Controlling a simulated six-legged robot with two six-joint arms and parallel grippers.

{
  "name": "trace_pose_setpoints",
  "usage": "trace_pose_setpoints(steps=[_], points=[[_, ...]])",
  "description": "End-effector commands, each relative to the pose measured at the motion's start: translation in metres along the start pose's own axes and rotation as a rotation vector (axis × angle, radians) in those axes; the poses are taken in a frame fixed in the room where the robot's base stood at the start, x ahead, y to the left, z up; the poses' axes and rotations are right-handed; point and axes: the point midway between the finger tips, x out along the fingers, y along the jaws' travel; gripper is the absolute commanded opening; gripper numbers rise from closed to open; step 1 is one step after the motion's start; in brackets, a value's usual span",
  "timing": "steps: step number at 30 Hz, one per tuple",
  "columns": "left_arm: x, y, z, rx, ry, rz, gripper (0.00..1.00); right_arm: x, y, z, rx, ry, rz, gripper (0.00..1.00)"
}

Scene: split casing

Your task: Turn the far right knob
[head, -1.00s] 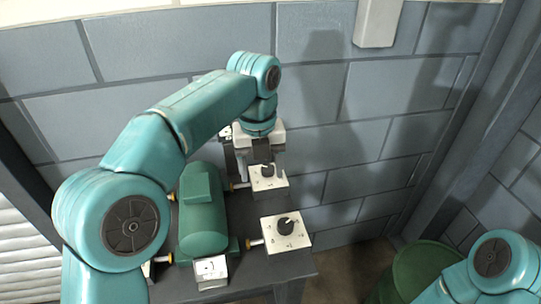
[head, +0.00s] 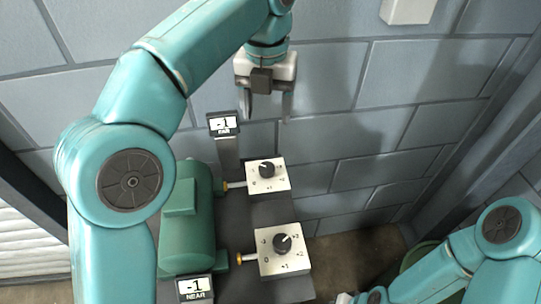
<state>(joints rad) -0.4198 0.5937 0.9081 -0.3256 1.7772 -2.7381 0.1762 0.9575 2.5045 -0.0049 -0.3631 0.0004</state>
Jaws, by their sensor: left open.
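The far right knob (head: 267,170) is a dark round knob with a pale pointer mark, on a white dial plate (head: 254,187) with numbers around it. My left gripper (head: 267,118) is open and empty. Its two dark fingers point down, above the far right knob in the picture and apart from it. The far display (head: 223,123) reads -1. The near right knob (head: 282,243) sits on a similar plate, its pointer toward the upper right. Of my right gripper only a pale part shows at the bottom edge; its fingers are hidden.
A green motor-like casing (head: 187,222) lies left of the dials, joined by brass-coloured stems. The near display (head: 195,288) reads -1. A grey block wall (head: 330,140) stands behind. A green barrel (head: 417,254) stands at right, partly hidden by my right arm.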

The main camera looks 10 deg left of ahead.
Motion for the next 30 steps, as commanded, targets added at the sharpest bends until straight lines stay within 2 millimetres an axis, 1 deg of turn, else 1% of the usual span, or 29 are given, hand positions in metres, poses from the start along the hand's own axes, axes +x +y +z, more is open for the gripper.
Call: trace_pose_setpoints(steps=[2, 5, 10, 15, 21, 25, 30], points=[[0.006, 0.001, -0.003, 0.001, 0.000, 0.000, 0.66, 0.004, 0.002, 0.000, 0.000, 0.000, 0.000, 0.43], [0.023, 0.000, -0.005, 0.000, 0.001, 0.001, 0.66, 0.013, 0.005, 0.000, 0.000, -0.001, 0.000, 0.43], [0.064, 0.000, -0.008, 0.000, 0.002, 0.001, 0.66, 0.032, 0.011, 0.000, 0.000, -0.001, 0.000, 0.43], [0.104, -0.001, -0.008, -0.002, 0.002, 0.001, 0.66, 0.045, 0.016, -0.001, 0.000, -0.001, 0.000, 0.43], [0.142, -0.002, -0.006, -0.001, 0.002, 0.000, 0.66, 0.055, 0.020, -0.001, 0.000, 0.000, 0.000, 0.43], [0.156, -0.002, -0.004, -0.001, 0.000, 0.000, 0.66, 0.058, 0.021, -0.001, 0.000, 0.000, 0.000, 0.43], [0.162, -0.002, -0.003, -0.001, 0.000, 0.000, 0.66, 0.059, 0.021, -0.001, 0.000, 0.000, 0.000, 0.43]])
